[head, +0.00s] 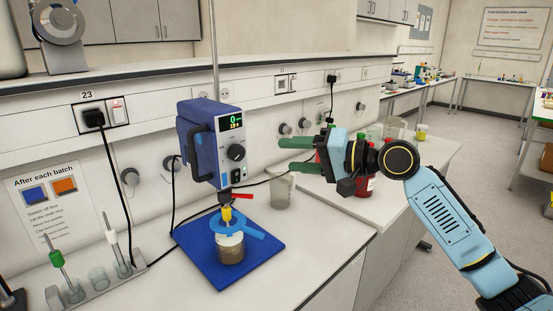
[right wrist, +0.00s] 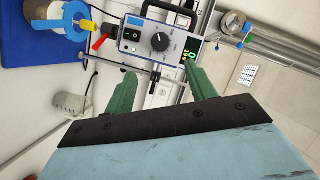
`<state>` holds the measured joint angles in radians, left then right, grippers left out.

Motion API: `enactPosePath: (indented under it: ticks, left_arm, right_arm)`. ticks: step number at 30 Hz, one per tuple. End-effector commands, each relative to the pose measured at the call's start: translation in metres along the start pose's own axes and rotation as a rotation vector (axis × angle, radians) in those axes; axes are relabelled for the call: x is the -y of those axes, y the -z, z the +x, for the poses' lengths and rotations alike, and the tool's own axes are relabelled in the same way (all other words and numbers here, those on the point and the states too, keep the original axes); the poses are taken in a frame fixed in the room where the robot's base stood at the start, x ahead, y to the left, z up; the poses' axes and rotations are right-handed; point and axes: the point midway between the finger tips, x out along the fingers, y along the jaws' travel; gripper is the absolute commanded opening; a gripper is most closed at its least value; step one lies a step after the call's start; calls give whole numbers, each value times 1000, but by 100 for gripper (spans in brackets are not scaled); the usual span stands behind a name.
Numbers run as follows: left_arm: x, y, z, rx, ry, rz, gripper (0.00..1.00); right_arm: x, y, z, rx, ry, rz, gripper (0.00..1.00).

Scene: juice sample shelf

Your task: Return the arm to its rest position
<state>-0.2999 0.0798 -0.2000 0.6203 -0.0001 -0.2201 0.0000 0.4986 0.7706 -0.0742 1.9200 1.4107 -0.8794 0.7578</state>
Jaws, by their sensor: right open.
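My right arm (head: 445,215) comes in from the right in the head view. Its gripper (head: 282,155) is open and empty, with two green fingers pointing left, held in the air to the right of the blue stirrer (head: 207,140). In the right wrist view the two green fingers of the gripper (right wrist: 158,85) stand apart with nothing between them. The stirrer also shows in the right wrist view (right wrist: 150,45). My left gripper is not in view.
A jar (head: 230,249) stands under the stirrer on a blue mat (head: 205,262). A glass beaker (head: 281,190) stands behind, below my right gripper. Red bottles (head: 365,185) are partly hidden behind the gripper. A rack with brushes (head: 95,285) is at left. The bench front is clear.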

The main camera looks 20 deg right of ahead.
Motion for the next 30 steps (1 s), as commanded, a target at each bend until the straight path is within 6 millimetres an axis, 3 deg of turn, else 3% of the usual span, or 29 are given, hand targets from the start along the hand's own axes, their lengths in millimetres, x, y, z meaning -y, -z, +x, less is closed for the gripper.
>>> enactPosePath:
  ticks: [6, 19, 22, 26, 30]
  left_arm:
    - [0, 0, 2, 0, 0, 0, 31]
    - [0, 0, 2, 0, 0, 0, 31]
    - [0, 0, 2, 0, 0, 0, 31]
    - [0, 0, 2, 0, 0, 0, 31]
    - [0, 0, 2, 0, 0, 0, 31]
  right_arm:
    - [0, 0, -10, 1, 0, -1, 56]
    - [0, 0, -9, 1, 0, -1, 56]
    - [-8, -9, -6, 12, -19, -15, 56]
    - [-46, -52, 6, 66, -105, -83, 56]
    - [-109, -133, 12, 171, -265, -227, 56]
